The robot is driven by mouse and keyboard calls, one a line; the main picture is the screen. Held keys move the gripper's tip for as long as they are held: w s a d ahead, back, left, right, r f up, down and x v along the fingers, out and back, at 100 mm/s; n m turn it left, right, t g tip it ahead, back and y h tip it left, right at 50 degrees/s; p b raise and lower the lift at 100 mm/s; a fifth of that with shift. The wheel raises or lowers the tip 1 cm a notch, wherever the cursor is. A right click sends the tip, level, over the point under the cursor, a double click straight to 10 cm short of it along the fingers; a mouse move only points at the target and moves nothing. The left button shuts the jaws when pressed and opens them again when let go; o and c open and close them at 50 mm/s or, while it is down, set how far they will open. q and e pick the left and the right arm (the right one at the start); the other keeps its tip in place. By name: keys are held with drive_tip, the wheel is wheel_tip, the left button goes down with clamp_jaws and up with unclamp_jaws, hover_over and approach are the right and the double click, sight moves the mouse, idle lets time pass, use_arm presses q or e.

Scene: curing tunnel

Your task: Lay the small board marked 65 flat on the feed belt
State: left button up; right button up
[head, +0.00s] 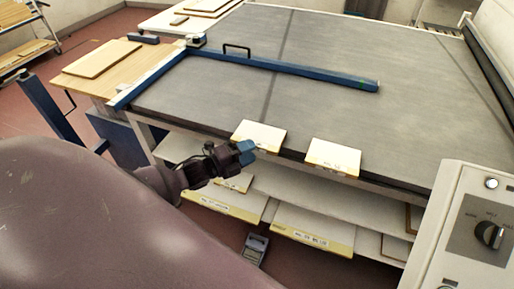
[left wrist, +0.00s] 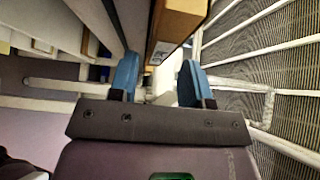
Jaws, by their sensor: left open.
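The feed belt appears to be the large grey surface (head: 330,55) across the head view. Two small pale boards with yellowish front edges, a left one (head: 258,135) and a right one (head: 333,153), lie at its near edge. Their labels are too small to read, so I cannot tell which is marked 65. My left gripper (head: 246,152) is open with blue fingers, just in front of the left board. In the left wrist view, the open fingers (left wrist: 158,78) show nothing between their tips; a brown box-like edge (left wrist: 180,22) is ahead. My right gripper is out of view.
A blue bar (head: 300,72) with a black handle lies across the grey surface. Labelled boards (head: 312,228) lie on the shelves below. A control box with a knob (head: 489,235) stands at right. A wooden table with a board (head: 97,58) is at left.

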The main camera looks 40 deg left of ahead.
use_arm(q)
drive_tip(key=v, duration=0.8)
drive_tip(key=s+d+f+n+g+y, duration=0.4)
drive_tip(key=s+d+f+n+y, duration=0.3)
drive_tip(key=n, duration=1.5)
wheel_tip(320, 180, down, 3)
drive_tip(key=shift+s+d+r+g+y, duration=0.1)
drive_tip(key=shift+s+d+g+y, duration=0.3)
drive_tip(key=shift+s+d, duration=0.8)
drive_tip(key=shift+w, duration=0.1)
